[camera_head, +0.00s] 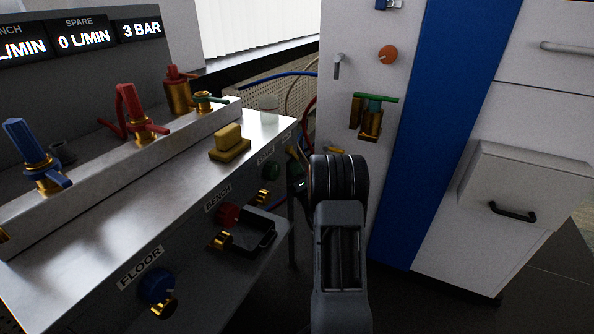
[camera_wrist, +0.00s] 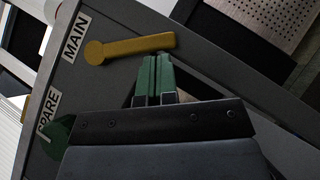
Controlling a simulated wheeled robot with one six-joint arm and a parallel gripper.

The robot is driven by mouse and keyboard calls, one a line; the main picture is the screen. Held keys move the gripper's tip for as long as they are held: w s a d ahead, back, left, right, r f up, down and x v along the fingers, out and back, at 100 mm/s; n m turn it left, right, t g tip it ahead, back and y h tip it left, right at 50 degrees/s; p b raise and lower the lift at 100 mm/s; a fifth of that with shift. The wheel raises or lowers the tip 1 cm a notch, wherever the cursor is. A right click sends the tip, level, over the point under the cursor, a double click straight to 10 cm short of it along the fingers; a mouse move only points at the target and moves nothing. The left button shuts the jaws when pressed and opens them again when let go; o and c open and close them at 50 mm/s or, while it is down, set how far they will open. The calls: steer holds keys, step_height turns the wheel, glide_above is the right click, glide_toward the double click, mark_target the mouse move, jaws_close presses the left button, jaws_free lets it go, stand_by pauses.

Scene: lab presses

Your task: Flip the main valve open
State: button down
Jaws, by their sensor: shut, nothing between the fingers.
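The main valve's yellow lever (camera_wrist: 130,48) lies beside the MAIN label (camera_wrist: 76,36) in the wrist view. Its round hub is at the left, and its arm points right and slightly up in the picture. My gripper (camera_wrist: 157,60) has its green fingers together with nothing between them. Their tips are just below the outer part of the lever in the picture; I cannot tell whether they touch it.
A green spare valve handle (camera_wrist: 55,135) is beside the main one. Red bench (camera_head: 228,214) and blue floor (camera_head: 157,285) handles line the same panel, with a dark tray (camera_head: 262,228) below. A white cabinet (camera_head: 500,210) stands to the right.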

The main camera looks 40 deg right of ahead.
steer(key=shift+d+r, duration=0.1)
steer(key=shift+d, duration=0.05)
steer(key=shift+w+d+r, duration=0.15)
steer(key=shift+w+d, duration=0.15)
steer(key=shift+d, duration=0.15)
steer(key=shift+a, duration=0.1)
steer(key=shift+s+a+f, duration=0.15)
steer(key=shift+a+f, duration=0.05)
steer(key=shift+f, duration=0.15)
steer(key=w+a+f+p+v, duration=0.1)
steer(key=v, duration=1.1)
steer(key=shift+f+p, duration=0.4)
steer(key=shift+s+a, duration=0.1)
steer(key=shift+a, duration=0.05)
